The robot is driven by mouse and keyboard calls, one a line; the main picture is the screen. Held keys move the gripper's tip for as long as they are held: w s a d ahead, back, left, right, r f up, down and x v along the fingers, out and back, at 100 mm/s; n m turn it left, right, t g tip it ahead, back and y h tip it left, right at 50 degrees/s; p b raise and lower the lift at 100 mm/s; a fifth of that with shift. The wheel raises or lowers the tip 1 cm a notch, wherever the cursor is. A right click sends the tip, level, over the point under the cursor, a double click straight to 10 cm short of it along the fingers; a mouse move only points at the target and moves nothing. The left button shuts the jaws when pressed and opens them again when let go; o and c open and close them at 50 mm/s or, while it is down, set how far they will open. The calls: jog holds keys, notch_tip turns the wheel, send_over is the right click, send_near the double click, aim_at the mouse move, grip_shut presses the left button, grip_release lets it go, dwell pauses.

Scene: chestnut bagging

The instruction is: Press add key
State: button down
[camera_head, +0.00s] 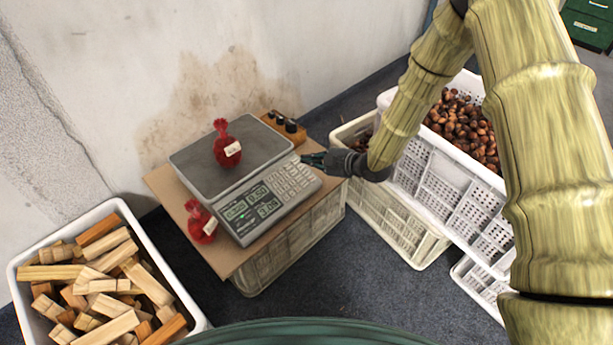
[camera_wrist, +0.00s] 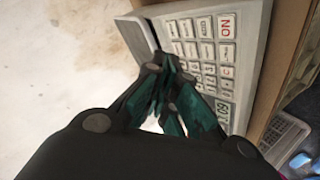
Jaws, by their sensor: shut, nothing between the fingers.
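A grey scale (camera_head: 268,208) stands on a board over a crate, with its keypad (camera_head: 291,182) on the right of its front panel and lit displays (camera_head: 252,204) on the left. A red bag (camera_head: 228,148) with a white label sits on the scale's plate (camera_head: 200,160). My gripper (camera_head: 304,159) is shut and empty at the keypad's upper right end. In the wrist view the closed fingertips (camera_wrist: 170,66) are over the left edge of the keys (camera_wrist: 205,50). The fingers hide some keys, and I cannot tell whether they touch one.
A second red bag (camera_head: 201,222) lies on the board (camera_head: 168,190) left of the scale. An orange box with black knobs (camera_head: 284,127) is behind it. Crates of chestnuts (camera_head: 440,185) stand right. A white bin (camera_head: 118,207) of wood blocks is at left.

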jog(key=shift+w+a+f+b, duration=0.2)
jog(key=shift+f+b, duration=0.15)
jog(key=shift+f, duration=0.45)
jog(key=shift+w+a+f+b, duration=0.2)
jog(key=shift+f+b, duration=0.2)
jog(key=shift+f, duration=0.4)
jog(key=shift+w+a+f+b, duration=0.2)
jog(key=shift+f+b, duration=0.15)
jog(key=shift+f, duration=0.45)
jog(key=shift+w+a+f, duration=0.15)
jog(key=shift+a+f, duration=0.05)
jog(key=shift+f, duration=0.5)
dwell(0.3)
dwell(0.4)
jog(key=shift+s+d+r+p, duration=0.2)
jog(key=shift+r+p, duration=0.25)
jog(key=shift+r, duration=0.25)
jog(key=shift+r, duration=0.1)
jog(key=r+p, duration=0.2)
jog(key=r, duration=0.1)
jog(key=s+d+r+p, duration=0.1)
jog(key=shift+r+p, duration=0.3)
jog(key=shift+p, duration=0.05)
jog(key=shift+s+d, duration=0.1)
dwell(1.5)
